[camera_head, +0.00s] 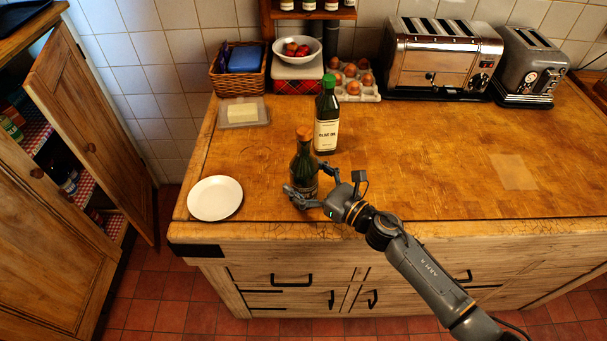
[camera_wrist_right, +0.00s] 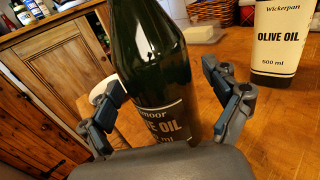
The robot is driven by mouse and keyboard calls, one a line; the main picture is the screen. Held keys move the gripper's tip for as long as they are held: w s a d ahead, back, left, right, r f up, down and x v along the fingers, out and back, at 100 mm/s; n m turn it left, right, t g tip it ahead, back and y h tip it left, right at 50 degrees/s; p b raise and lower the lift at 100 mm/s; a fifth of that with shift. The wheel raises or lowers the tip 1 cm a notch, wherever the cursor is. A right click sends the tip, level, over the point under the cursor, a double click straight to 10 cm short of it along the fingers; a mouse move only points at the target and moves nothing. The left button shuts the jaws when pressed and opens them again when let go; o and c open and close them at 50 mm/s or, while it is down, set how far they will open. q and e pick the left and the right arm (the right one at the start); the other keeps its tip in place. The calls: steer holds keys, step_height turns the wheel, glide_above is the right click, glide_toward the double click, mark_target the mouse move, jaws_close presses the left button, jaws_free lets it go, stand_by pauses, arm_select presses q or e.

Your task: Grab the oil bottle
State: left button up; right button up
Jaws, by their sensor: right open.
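A dark green olive oil bottle with an orange-brown cork-like top (camera_head: 304,160) stands upright near the front edge of the wooden counter. My right gripper (camera_head: 312,184) is at its lower part, fingers open on either side. In the right wrist view the bottle (camera_wrist_right: 150,55) stands between the two open fingers (camera_wrist_right: 165,90), with gaps on both sides, its "OLIVE OIL" label partly hidden by the gripper body. A second olive oil bottle with a green cap and cream label (camera_head: 326,112) stands just behind; it also shows at right in the wrist view (camera_wrist_right: 278,40). My left gripper is out of view.
A white plate (camera_head: 215,198) lies left of the bottles. A butter dish (camera_head: 243,112), a basket (camera_head: 237,84), a fruit bowl (camera_head: 297,50), an egg tray (camera_head: 353,83) and two toasters (camera_head: 442,57) (camera_head: 529,66) line the back. The counter's right side (camera_head: 450,160) is clear.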

steer(key=shift+w+a, duration=0.15)
steer(key=shift+a, duration=0.05)
steer(key=shift+d, duration=0.1)
steer(key=shift+c, duration=1.2)
steer(key=c, duration=1.4)
steer(key=shift+r, duration=0.15)
jaws_close()
